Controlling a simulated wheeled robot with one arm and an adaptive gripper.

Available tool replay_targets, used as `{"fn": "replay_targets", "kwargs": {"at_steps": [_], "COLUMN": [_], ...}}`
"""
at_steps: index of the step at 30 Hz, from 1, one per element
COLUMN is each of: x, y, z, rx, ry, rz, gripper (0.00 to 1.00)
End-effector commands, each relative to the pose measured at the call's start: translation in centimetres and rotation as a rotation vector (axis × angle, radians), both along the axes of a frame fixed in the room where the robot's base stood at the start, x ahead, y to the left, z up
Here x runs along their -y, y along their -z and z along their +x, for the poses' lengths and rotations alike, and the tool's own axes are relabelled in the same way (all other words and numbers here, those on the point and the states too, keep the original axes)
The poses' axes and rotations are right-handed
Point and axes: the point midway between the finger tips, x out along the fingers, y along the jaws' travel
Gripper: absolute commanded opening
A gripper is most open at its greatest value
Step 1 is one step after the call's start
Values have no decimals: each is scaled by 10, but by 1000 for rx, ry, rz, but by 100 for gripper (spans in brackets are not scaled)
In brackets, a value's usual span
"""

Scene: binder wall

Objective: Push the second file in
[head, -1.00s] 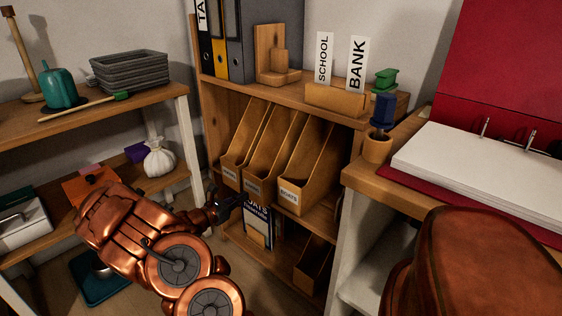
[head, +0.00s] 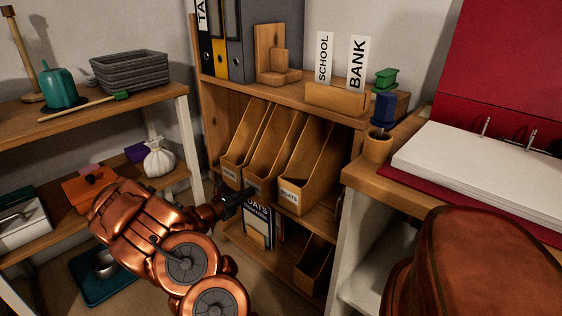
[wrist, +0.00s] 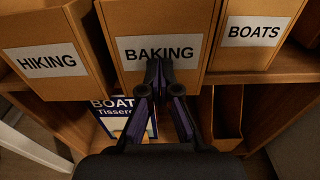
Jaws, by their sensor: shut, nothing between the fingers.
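Three wooden magazine files stand side by side on the middle shelf. In the wrist view they read HIKING (wrist: 48,61) at left, BAKING (wrist: 135,17) in the middle and BOATS (wrist: 253,31) at right. The BAKING file is the second one and also shows in the head view (head: 268,152). My gripper (wrist: 160,64) is shut and empty, its fingertips at the lower middle of the BAKING label, covering part of it. In the head view my gripper (head: 247,192) hides that file's lower front. I cannot tell if the tips touch it.
Below, a BOATS booklet (wrist: 115,103) and an empty wooden holder (wrist: 221,116) stand on the lower shelf. A desk with a large open binder (head: 480,160) is at right. A side shelf with a grey basket (head: 130,71) is at left.

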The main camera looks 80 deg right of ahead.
Motion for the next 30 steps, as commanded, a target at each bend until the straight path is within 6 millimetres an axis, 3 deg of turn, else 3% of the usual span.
{"fn": "replay_targets", "kwargs": {"at_steps": [30], "x": [25], "y": [0], "z": [-15], "rx": [0], "ry": [1], "rz": [0], "gripper": [0]}}
